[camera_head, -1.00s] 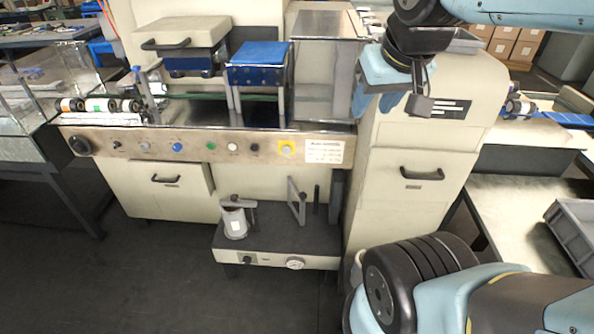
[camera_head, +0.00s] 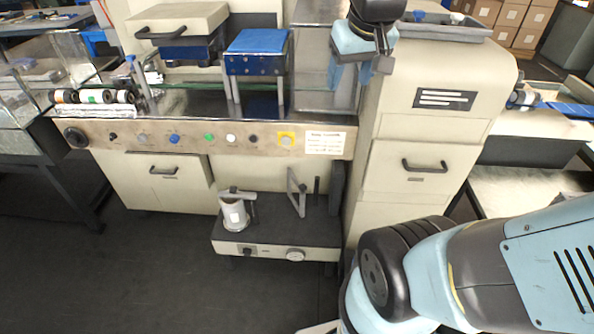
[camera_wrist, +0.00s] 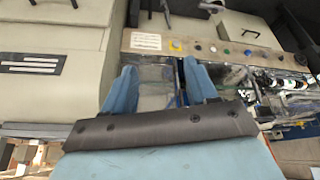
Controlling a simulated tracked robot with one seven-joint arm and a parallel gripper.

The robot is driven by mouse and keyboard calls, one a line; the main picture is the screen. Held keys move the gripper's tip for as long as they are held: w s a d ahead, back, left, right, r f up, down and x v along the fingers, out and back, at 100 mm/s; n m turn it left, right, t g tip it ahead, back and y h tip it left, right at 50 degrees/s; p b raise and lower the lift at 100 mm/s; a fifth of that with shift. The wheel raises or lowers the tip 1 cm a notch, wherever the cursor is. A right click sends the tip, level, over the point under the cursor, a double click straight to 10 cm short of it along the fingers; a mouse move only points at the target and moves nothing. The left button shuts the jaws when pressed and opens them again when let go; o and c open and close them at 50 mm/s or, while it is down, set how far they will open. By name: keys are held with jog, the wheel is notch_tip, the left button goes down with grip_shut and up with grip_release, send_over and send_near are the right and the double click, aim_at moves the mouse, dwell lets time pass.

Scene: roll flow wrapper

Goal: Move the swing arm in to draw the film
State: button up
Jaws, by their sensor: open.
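The wrapping machine stands ahead with a steel control panel (camera_head: 215,138) along its front. I cannot tell for sure which part is the swing arm. A thin post with a blue tip (camera_head: 132,68) stands beside the rollers at the left. A grey upright bracket (camera_head: 297,194) stands on the low dark shelf, right of a white roll in a frame (camera_head: 234,213). My gripper (camera_head: 347,72) is high at the right, in front of the clear guard, apart from both parts. In the wrist view its two blue fingers (camera_wrist: 160,78) are spread, with nothing between them.
Dark and white rollers (camera_head: 95,97) lie at the machine's left end. A blue-topped block (camera_head: 258,50) and a handled cover (camera_head: 178,22) rise behind the panel. A cream cabinet (camera_head: 413,165) stands at the right, with a grey tray (camera_head: 445,28) on top. The floor at front left is clear.

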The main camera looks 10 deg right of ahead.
jog(key=w+f+n+g, duration=0.1)
jog(key=w+f, duration=0.6)
jog(key=w, duration=0.6)
jog(key=n+g, duration=0.3)
jog(key=g, duration=0.1)
send_over(303, 186)
notch_tip(303, 186, down, 38)
jog(key=f, duration=0.1)
notch_tip(303, 186, down, 14)
jog(key=shift+r, duration=0.15)
